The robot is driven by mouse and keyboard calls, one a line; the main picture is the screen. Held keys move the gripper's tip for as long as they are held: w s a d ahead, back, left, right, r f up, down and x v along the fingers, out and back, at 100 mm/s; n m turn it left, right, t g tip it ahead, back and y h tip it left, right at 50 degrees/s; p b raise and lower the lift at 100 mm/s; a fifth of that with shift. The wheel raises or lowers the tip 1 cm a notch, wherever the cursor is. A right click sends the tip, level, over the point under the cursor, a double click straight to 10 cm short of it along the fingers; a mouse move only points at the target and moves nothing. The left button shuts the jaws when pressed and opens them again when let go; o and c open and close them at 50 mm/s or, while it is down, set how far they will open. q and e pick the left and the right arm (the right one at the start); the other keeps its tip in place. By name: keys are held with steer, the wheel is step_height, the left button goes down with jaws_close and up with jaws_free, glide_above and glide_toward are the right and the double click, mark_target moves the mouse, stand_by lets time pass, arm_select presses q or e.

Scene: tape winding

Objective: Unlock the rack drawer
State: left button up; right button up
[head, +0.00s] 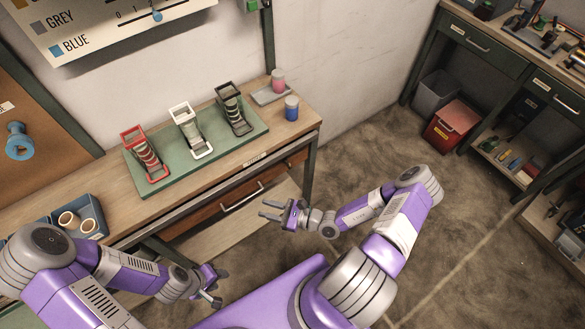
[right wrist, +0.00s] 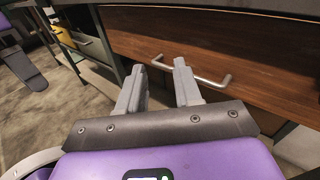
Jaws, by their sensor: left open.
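The brown wooden drawer (head: 210,213) is under the workbench's front edge and looks closed. Its metal bar handle (head: 242,197) is on the front. In the right wrist view the drawer front (right wrist: 255,55) fills the upper right, with the handle (right wrist: 205,79) just beyond my fingertips. My right gripper (head: 270,209) is open and empty in front of the drawer; its two fingers (right wrist: 158,75) are apart, with nothing between them. I cannot tell whether they touch the handle. My left gripper (head: 217,285) is open and empty, low and left of the drawer. No lock is clear to me.
The workbench (head: 290,135) carries a green mat (head: 215,150) with red, white and black racks, a blue jar (head: 291,108), a pink jar on a grey tray, and a blue bin (head: 90,205) with rolls. A red bin (head: 452,125) stands at right. The floor between is clear.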

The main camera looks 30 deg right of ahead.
mark_target(288, 164)
steer(key=w+d+f+m+t+h, duration=0.25)
steer(key=d+m+t+h, duration=0.25)
steer(key=d+m+h, duration=0.8)
steer(key=w+d+r+n+y+b, duration=0.1)
steer(key=w+n, duration=0.3)
steer(key=w, duration=0.4)
steer(key=shift+d+y+b, duration=0.5)
steer(key=shift+d+y, duration=0.1)
steer(key=shift+y, duration=0.3)
jaws_close()
